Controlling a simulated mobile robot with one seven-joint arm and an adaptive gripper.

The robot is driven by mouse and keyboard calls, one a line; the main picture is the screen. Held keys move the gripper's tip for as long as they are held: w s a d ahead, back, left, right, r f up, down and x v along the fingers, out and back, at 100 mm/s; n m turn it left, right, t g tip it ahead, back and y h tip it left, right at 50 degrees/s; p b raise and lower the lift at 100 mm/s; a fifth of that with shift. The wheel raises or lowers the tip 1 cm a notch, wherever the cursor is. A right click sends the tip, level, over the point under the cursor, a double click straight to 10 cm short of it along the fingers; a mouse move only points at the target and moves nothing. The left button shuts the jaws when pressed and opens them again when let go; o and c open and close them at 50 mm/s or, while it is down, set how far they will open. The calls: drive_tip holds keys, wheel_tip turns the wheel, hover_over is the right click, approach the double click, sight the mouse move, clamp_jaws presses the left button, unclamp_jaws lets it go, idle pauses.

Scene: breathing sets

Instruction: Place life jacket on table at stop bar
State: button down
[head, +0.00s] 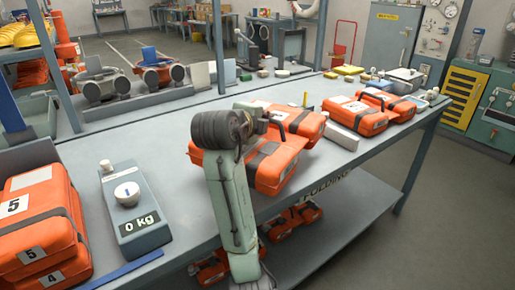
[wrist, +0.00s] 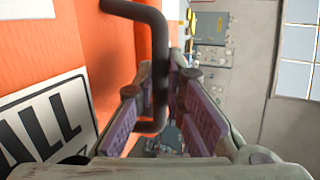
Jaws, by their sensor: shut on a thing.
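In the wrist view, my gripper (wrist: 160,112) is shut on the dark bent handle (wrist: 158,60) of an orange life jacket pack (wrist: 115,50). The pack's face fills the left side, with a white label (wrist: 45,120) reading "ALL". In the head view, two orange packs lie close together by my gripper (head: 258,127), a front one (head: 278,172) and a back one (head: 308,124). My arm hides part of them, so I cannot tell which one is held or whether it touches the table (head: 160,150). A pale upright bar (head: 341,135), possibly the stop bar, stands to their right.
More orange packs (head: 356,118) lie right of the pale bar. A scale (head: 135,208) reading "0 kg" and stacked packs numbered 5 and 4 (head: 40,215) are at the left. A blue strip (head: 127,270) lies along the front edge. The tabletop between the scale and my arm is clear.

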drive_tip(key=shift+f+p, duration=0.5)
drive_tip(key=shift+f, duration=2.9)
drive_tip(key=shift+f, duration=0.1)
drive_tip(key=c, duration=1.7)
unclamp_jaws()
